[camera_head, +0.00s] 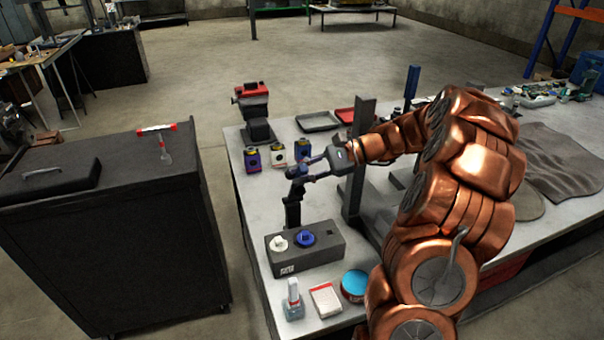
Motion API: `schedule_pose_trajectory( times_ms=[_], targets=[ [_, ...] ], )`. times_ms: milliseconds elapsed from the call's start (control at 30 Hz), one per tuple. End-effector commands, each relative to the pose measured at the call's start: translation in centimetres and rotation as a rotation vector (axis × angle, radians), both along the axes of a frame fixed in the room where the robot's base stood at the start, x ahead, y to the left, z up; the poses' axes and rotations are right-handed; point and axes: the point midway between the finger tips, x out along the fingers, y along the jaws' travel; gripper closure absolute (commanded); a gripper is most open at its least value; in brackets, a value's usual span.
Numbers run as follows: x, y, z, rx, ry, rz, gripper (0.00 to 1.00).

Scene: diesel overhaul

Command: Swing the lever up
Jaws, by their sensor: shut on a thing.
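My gripper (299,171) reaches in from the right over the workbench, with its fingers pointing left. It is shut on what looks like the lever, at the top of a dark upright piece (293,208) just behind the grey box. The fingers hide most of the grasped part, so the lever's exact shape and angle cannot be told. The grey box (325,256) has a white knob (278,243) and a blue knob (305,238) on top.
Small boxes (277,156) stand behind my gripper, with a red-and-black machine (255,105) beyond. A dark grey post (358,170) rises close to my wrist. A jar, a card and a blue-lidded tin (355,283) lie at the front. A black cabinet (110,215) stands left across a gap.

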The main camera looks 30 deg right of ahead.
Motion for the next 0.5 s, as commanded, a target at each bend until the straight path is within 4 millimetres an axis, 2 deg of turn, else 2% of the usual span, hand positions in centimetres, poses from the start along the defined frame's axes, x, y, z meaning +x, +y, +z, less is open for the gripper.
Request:
schedule_pose_trajectory(
  times_ms=[233, 267, 500],
  targets=[
    [-0.02, -0.06, -0.12, 0.0, 0.001, -0.002, 1.0],
    [-0.03, -0.07, -0.12, 0.0, 0.001, -0.002, 0.76],
    [-0.04, -0.09, -0.09, 0.0, 0.001, -0.002, 0.52]
  ],
)
